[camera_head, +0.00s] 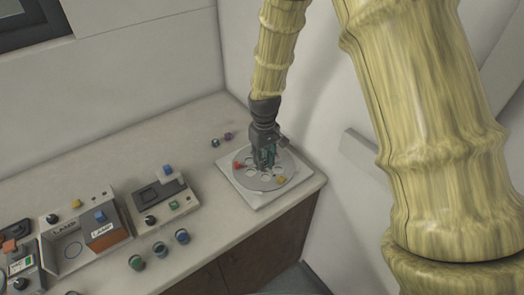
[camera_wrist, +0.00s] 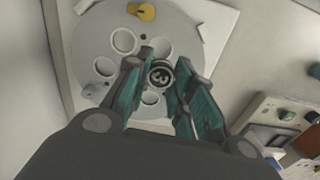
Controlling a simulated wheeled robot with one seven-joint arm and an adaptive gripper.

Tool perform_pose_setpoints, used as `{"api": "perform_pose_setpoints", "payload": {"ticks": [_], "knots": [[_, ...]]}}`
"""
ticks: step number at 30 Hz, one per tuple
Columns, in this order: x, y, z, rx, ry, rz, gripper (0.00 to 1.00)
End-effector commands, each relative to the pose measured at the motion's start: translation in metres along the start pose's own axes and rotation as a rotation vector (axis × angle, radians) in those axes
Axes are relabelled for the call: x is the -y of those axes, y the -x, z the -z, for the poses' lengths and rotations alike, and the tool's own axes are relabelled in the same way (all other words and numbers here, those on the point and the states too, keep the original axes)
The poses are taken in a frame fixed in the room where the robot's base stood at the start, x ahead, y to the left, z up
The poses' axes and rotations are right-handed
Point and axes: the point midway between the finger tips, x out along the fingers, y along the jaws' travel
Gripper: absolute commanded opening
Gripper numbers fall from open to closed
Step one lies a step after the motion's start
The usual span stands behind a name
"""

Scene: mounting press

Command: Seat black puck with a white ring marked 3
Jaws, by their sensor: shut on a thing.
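The black puck with a white ring marked 3 (camera_wrist: 161,76) is between my gripper's fingertips in the wrist view. My gripper (camera_wrist: 160,80) has teal fingers and is shut on this puck. The puck is over the round grey disc (camera_wrist: 85,45), which has several round holes. I cannot tell whether the puck touches the disc or hangs above it. In the head view my gripper (camera_head: 264,163) points down over the disc (camera_head: 245,183) at the counter's right end, and the puck is hard to make out there.
A red piece (camera_head: 237,165) and a yellow piece (camera_head: 281,180) are on the disc. Two small dark pucks (camera_head: 228,136) stand behind it. Several coloured pucks (camera_head: 182,237) stand near the counter's front edge. Control boxes (camera_head: 165,195) stand left of the disc, and the wall is close behind.

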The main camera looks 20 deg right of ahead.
Motion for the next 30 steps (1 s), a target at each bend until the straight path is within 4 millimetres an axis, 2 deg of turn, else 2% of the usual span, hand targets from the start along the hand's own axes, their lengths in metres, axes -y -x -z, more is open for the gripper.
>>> {"api": "perform_pose_setpoints", "payload": {"ticks": [8,30], "knots": [[-0.006,-0.009,-0.001,0.002,-0.008,0.001,0.03],[-0.004,-0.042,0.000,0.002,-0.004,0.001,0.03]]}}
